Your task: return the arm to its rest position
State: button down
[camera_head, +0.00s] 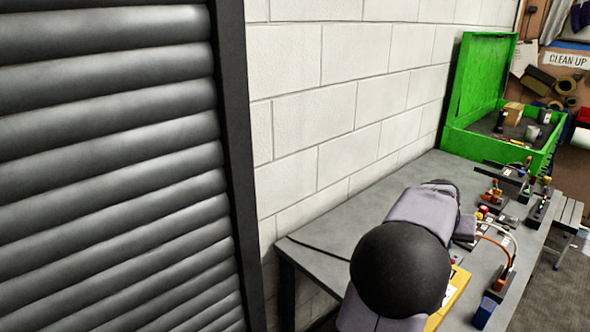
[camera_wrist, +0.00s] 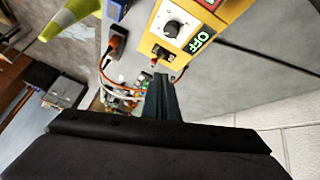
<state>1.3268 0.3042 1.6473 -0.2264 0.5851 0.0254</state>
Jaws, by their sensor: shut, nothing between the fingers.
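My gripper (camera_wrist: 160,82) shows in the wrist view with its two dark fingers together and nothing between them. Its fingertips appear just below a yellow control box (camera_wrist: 190,35) that has a black knob on a white plate and a green OFF label; I cannot tell whether they touch it. In the head view my arm stretches over the grey workbench (camera_head: 340,215). The arm's large black joint hides part of the bench and most of the yellow box (camera_head: 455,293). The gripper's fingers are hidden in that view.
An orange-plugged cable (camera_wrist: 112,48) runs beside the yellow box. Several small fittings and a blue block (camera_head: 485,312) stand along the bench's right side. A green open case (camera_head: 455,140) stands at the far end. A block wall (camera_head: 350,85) borders the bench; a grey shutter (camera_head: 110,170) is at left.

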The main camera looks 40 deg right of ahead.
jog(key=w+a+f+n+t+y, duration=0.1)
jog(key=w+a+f+n+y, duration=0.2)
jog(key=w+a, duration=0.9)
jog(key=w+a+f+n+t+y, duration=0.1)
jog(key=w+a+f+n, duration=0.55)
jog(key=a, duration=0.95)
jog(key=s+a+f+n+y, duration=0.1)
jog(key=s+a, duration=0.1)
jog(key=a, duration=0.7)
jog(key=s+a+f+n+g+y, duration=0.1)
jog(key=s+a+f+n, duration=0.1)
jog(key=a, duration=0.7)
jog(key=s+a+f+n+g+y, duration=0.1)
jog(key=s+a+f, duration=0.1)
jog(key=a, duration=0.7)
jog(key=shift+s, duration=0.55)
